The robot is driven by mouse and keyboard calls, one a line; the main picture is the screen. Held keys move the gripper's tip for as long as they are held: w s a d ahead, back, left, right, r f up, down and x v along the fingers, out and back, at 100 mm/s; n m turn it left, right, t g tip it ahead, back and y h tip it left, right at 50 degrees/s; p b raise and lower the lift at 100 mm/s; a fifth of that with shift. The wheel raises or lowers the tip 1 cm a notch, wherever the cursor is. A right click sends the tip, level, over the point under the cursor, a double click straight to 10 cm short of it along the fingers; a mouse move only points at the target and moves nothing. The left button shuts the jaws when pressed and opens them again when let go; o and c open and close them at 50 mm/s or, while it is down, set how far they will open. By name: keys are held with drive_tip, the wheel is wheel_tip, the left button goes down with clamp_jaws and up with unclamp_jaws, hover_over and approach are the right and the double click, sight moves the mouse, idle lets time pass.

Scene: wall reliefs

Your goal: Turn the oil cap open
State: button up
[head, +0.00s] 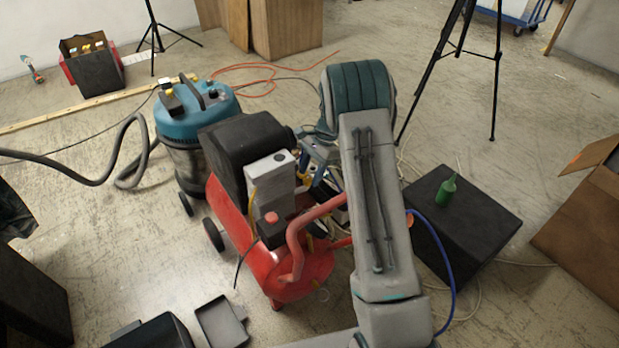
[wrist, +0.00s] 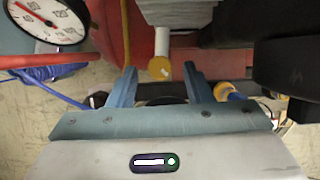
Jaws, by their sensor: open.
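In the wrist view a round yellow cap (wrist: 159,69), which looks like the oil cap, sits on the end of a short white tube. My gripper (wrist: 160,67) is open, with one blue-grey finger on each side of the cap in the picture. Gaps show between the cap and both fingers; I cannot tell the depth between them. In the head view the red air compressor (head: 228,207) stands on the floor. My gripper (head: 318,155) is at its motor side, partly hidden by my arm. I cannot make out the cap clearly there.
A pressure gauge (wrist: 48,18) is close on the upper left in the wrist view, and a yellow fitting (wrist: 225,91) is on the right. A blue vacuum (head: 198,110) stands behind the compressor. A black box (head: 470,225) with a green bottle (head: 447,190) is on the right.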

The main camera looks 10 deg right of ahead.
drive_tip(key=shift+s+a+f, duration=0.1)
drive_tip(key=shift+a+f, duration=0.1)
drive_tip(key=shift+f, duration=0.2)
drive_tip(key=c, duration=1)
drive_tip(key=m+p, duration=0.1)
drive_tip(key=m+t+p, duration=0.1)
drive_tip(key=m+p, duration=0.1)
drive_tip(key=shift+s+d+r+m, duration=0.1)
drive_tip(key=shift+s+r+m, duration=0.1)
drive_tip(key=shift+m, duration=0.1)
drive_tip(key=m+t+p, duration=0.1)
drive_tip(key=m, duration=0.2)
drive_tip(key=m+t+p, duration=0.1)
drive_tip(key=m+p, duration=0.1)
drive_tip(key=shift+s+f+m, duration=0.15)
drive_tip(key=shift+f+m, duration=0.05)
drive_tip(key=shift+m, duration=0.2)
drive_tip(key=shift+t, duration=0.3)
drive_tip(key=o, duration=1)
